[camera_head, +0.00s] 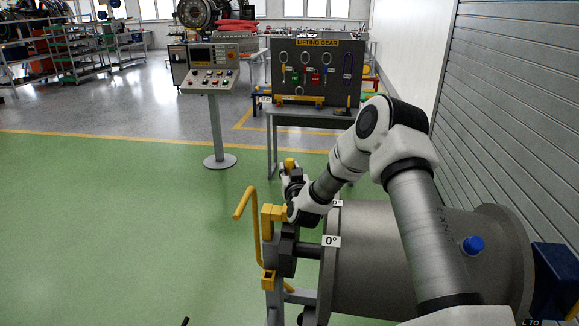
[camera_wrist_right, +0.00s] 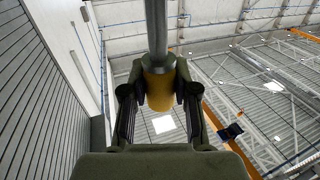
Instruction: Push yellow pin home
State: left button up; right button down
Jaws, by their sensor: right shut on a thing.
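My right gripper (camera_head: 291,175) is beyond the near bracket of the grey drum-shaped engine casing (camera_head: 375,270), beside its left rim. A small yellow piece (camera_head: 290,163) shows at its fingertips. In the right wrist view, the right gripper (camera_wrist_right: 158,98) is shut on the yellow grip of the pin (camera_wrist_right: 158,88), one finger on each side. A grey shaft (camera_wrist_right: 157,30) runs on from this grip, away from the gripper. The shaft's far end and any hole for it are out of view. My left gripper is not in view.
A yellow bent handle (camera_head: 243,205) and yellow block (camera_head: 272,213) stand at the casing's left rim, near a 0° label (camera_head: 331,241). A control pedestal (camera_head: 213,110) and lifting-gear board (camera_head: 317,75) stand behind. A slatted wall (camera_head: 515,130) closes the right. Green floor is clear left.

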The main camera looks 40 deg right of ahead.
jog(key=shift+s+f, duration=0.1)
jog(key=shift+s, duration=0.05)
jog(key=shift+s+f+b, duration=0.1)
jog(key=shift+f+b, duration=0.6)
jog(key=shift+b, duration=0.1)
notch_tip(320, 180, down, 4)
jog(key=b, duration=0.2)
jog(key=shift+r+b, duration=0.1)
jog(key=shift+b, duration=0.3)
notch_tip(320, 180, down, 6)
jog(key=b, duration=0.5)
dwell(2.1)
jog(key=c, duration=0.8)
grip_release()
jog(key=shift+r, duration=0.1)
